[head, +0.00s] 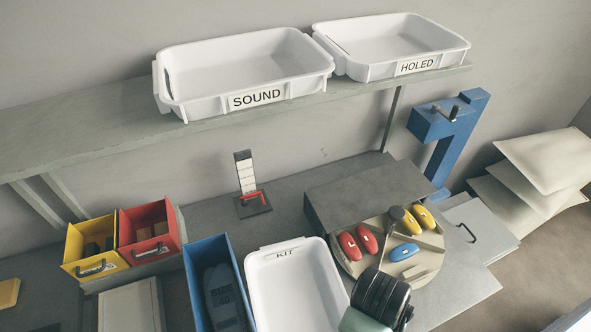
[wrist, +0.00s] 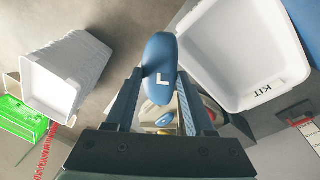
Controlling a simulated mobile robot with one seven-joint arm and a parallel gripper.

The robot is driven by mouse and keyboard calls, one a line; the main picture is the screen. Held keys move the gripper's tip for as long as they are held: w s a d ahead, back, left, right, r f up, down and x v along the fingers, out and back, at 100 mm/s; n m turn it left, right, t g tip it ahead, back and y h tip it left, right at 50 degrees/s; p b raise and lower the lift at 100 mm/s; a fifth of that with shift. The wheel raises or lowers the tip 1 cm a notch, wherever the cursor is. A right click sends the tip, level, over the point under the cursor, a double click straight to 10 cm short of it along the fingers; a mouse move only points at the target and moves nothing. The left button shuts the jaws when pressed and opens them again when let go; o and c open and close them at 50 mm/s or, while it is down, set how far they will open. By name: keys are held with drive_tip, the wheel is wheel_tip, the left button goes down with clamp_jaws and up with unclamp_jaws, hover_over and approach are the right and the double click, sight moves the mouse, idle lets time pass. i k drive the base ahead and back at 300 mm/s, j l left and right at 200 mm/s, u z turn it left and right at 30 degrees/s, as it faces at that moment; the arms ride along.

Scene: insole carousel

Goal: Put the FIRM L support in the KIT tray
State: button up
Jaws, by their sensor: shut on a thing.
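My gripper (wrist: 160,77) is shut on a blue oval support (wrist: 160,58) marked with a white L, seen in the wrist view. The support stands out past the fingertips. No FIRM wording is readable on it. The white KIT tray (wrist: 217,75) lies to the right of the held support in the wrist view, and the support is apart from it in the picture. In the head view the KIT tray (head: 292,290) is at bottom centre, and its visible floor is empty. My gripper's fingers and the held support cannot be made out in the head view.
The round carousel (head: 432,262) right of the KIT tray holds red, yellow and blue supports (head: 403,252). A blue bin (head: 205,255) stands left of the tray. SOUND (head: 245,75) and HOLED (head: 390,45) trays sit empty on the shelf. A white bin (wrist: 65,72) shows in the wrist view.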

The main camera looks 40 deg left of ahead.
sight(283, 312)
drive_tip(key=i+l+u, duration=0.15)
drive_tip(key=u, duration=0.35)
drive_tip(key=i+l+u, duration=0.1)
drive_tip(key=l+u, duration=0.5)
drive_tip(key=u, duration=0.35)
drive_tip(key=l+u, duration=0.45)
drive_tip(key=i+j, duration=0.05)
drive_tip(key=j, duration=0.05)
